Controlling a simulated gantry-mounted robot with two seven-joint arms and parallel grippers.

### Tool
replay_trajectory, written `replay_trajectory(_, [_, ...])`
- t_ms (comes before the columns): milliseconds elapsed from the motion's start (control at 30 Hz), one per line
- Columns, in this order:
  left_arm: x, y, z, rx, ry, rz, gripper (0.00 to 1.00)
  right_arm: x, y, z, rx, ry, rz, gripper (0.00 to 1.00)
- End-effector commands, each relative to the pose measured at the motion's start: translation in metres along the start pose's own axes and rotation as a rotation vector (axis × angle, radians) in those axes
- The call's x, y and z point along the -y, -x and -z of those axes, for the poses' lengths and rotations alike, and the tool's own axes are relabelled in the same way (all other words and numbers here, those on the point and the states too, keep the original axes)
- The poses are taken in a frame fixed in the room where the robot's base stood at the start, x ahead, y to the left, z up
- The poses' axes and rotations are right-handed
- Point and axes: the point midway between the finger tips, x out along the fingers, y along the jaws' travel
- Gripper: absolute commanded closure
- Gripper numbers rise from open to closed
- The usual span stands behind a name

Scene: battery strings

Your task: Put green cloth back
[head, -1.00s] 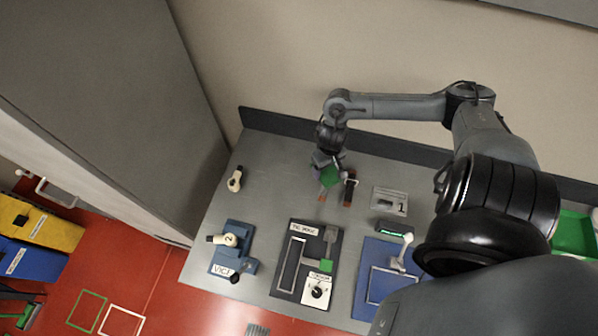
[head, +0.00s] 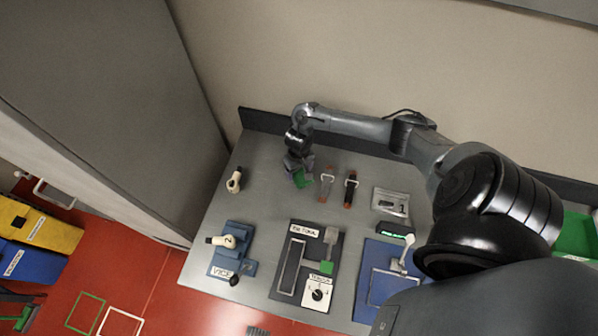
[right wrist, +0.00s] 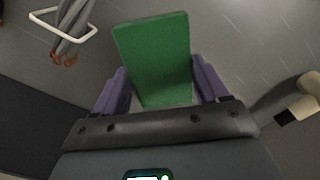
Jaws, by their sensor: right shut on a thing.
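The green cloth (right wrist: 155,55) shows in the right wrist view as a flat, stiff-looking green rectangle between two purple fingers. My right gripper (right wrist: 160,88) is shut on its near end. In the head view my right gripper (head: 297,178) is over the back left part of the grey bench, and the green cloth (head: 302,180) shows as a small green patch at its fingers. Whether the cloth touches the bench is hard to tell. My left gripper is not in view.
Two handled tools (head: 327,187) lie right of the gripper. A cream-handled tool (head: 234,181) is to its left. Ahead are a blue vice (head: 236,252), a dark panel (head: 322,250) and a blue panel (head: 383,262). A green tray (head: 573,235) is far right. Bare bench (head: 270,205) lies between.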

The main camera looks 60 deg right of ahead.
Motion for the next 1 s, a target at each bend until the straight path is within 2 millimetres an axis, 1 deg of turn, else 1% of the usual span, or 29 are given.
replay_trajectory(33, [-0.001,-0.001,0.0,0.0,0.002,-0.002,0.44,0.0,-0.007,0.0,0.002,-0.003,0.0,0.51])
replay_trajectory(167, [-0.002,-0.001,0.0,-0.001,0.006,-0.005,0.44,0.0,-0.015,0.0,0.001,-0.001,0.0,0.51])
replay_trajectory(567, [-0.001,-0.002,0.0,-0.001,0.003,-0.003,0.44,0.0,-0.019,0.0,0.0,0.0,0.001,0.51])
replay_trajectory(600, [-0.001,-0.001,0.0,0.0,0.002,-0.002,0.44,0.0,-0.018,0.0,-0.001,0.0,0.001,0.2])
replay_trajectory(733, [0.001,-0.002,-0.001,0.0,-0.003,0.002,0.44,0.0,-0.018,0.0,-0.001,0.0,0.001,0.01])
replay_trajectory(1000, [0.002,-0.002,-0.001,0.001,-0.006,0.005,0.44,0.0,-0.018,0.0,-0.001,0.0,0.001,0.01])
